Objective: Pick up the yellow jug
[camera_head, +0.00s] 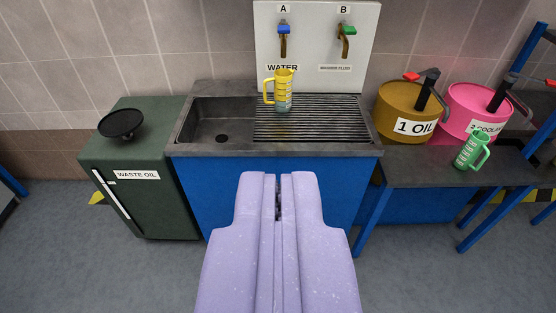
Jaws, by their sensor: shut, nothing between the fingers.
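The yellow jug (284,91) stands upright on the ribbed drainboard of the sink, below the panel with taps A and B. Its handle points left, and it has dark markings on its side. My gripper (278,178) is the pale purple pair of fingers at the bottom centre. It is shut and empty, pointing towards the sink's blue front, and is apart from the jug.
The sink basin (215,120) lies left of the jug. A green waste oil cabinet (140,190) stands at the left. On the right, a grey table (430,176) holds a green jug (472,151), near a brown oil drum (395,105) and a pink drum (470,100).

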